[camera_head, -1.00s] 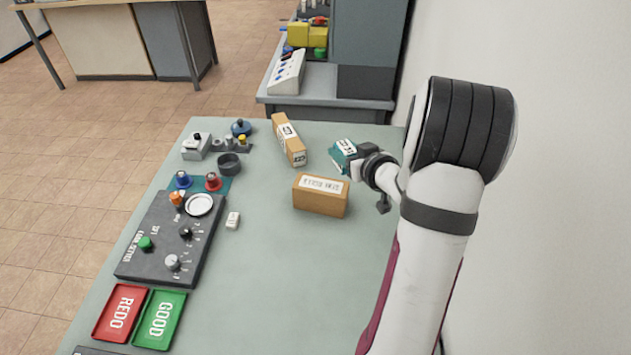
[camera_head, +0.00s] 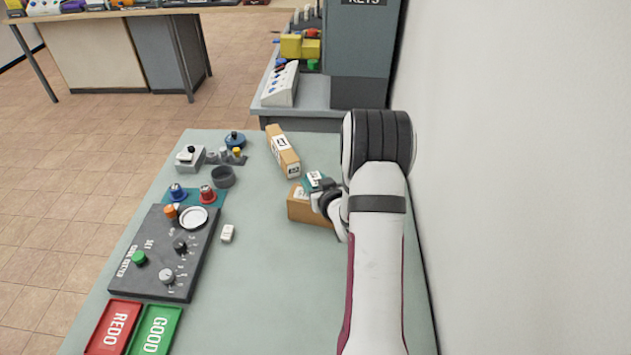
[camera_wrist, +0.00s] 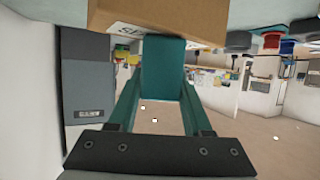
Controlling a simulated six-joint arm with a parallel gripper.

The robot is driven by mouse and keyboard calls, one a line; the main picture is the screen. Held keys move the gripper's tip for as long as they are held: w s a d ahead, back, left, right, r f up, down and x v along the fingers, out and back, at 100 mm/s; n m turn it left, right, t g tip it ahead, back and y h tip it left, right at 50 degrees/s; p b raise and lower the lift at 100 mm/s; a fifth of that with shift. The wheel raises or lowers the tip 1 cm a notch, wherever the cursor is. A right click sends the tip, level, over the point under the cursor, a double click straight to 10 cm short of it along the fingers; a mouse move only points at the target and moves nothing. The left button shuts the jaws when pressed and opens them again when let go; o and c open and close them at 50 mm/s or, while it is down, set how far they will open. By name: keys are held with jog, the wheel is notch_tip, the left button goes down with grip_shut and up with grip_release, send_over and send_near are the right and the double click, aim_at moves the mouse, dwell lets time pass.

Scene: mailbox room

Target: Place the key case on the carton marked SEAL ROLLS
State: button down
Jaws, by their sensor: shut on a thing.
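The key case (camera_head: 314,179) is teal with a white label. My gripper (camera_head: 322,187) is shut on it at the carton, on the right half of the table. The brown carton marked SEAL ROLLS (camera_head: 303,209) lies below and beside the gripper in the head view, its top partly hidden by the gripper and case. In the wrist view, the teal case (camera_wrist: 165,68) sits between the fingers and overlaps the carton (camera_wrist: 165,17), whose label is mostly covered. Whether case and carton touch, I cannot tell.
A longer carton (camera_head: 283,151) lies just behind, near the key case. A small white block (camera_head: 228,233), a control box (camera_head: 160,252) and red and green trays (camera_head: 113,326) are on the left. The table's middle front is clear. A wall stands close on the right.

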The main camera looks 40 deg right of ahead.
jog(key=shift+f, duration=0.1)
jog(key=shift+c, duration=1.6)
grip_release()
